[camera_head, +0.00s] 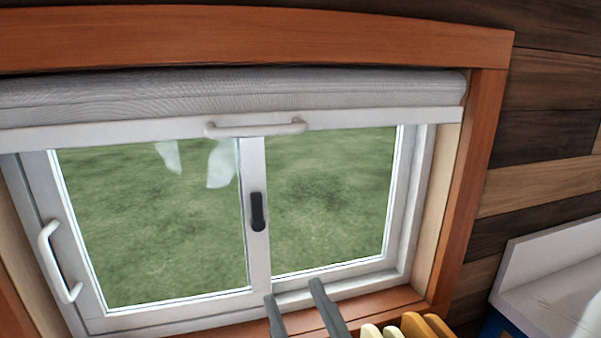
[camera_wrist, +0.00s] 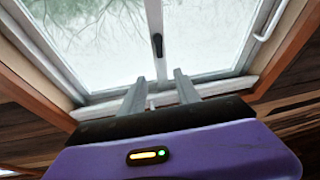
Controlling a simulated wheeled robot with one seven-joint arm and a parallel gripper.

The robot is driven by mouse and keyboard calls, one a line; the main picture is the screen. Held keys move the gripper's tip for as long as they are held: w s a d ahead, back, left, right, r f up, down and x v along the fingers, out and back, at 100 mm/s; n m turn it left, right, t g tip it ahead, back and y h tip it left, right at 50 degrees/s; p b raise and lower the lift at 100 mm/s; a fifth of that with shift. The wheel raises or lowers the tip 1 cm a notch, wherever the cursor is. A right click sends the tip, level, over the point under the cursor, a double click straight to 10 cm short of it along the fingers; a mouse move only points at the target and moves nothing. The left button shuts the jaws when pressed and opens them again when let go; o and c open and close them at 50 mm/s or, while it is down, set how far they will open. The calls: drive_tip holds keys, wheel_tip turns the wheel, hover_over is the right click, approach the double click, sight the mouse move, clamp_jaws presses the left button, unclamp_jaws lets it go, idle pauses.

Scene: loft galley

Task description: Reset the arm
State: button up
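My gripper (camera_head: 294,294) shows at the bottom of the head view, its two grey fingers apart with nothing between them. In the wrist view my gripper (camera_wrist: 159,79) also shows two spread, empty fingers pointing at the window. The window (camera_head: 160,225) is in front of the fingers, with a white frame and a black latch (camera_head: 258,212) on its middle post. The latch also shows in the wrist view (camera_wrist: 157,45). I cannot tell how far the fingertips are from the window.
A rolled grey blind (camera_head: 230,90) with a white handle (camera_head: 256,128) spans the window top. Another white handle (camera_head: 58,262) is at the left. A wooden frame (camera_head: 465,185) surrounds the window. White shelving (camera_head: 545,265) stands at the right. Yellow and cream objects (camera_head: 425,326) sit at the bottom.

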drive_tip(key=s+d+f+m+g+h, duration=0.2)
drive_tip(key=s+d+f+m+h, duration=0.1)
drive_tip(key=s+d+f, duration=0.7)
drive_tip(key=s+d+f+m+g+h, duration=0.3)
drive_tip(key=s+d+f+h, duration=0.2)
drive_tip(key=s+d+f, duration=0.5)
drive_tip(key=s+f, duration=0.6)
drive_tip(key=shift+s+h, duration=0.3)
drive_tip(key=shift+s, duration=0.1)
drive_tip(key=shift+c, duration=0.7)
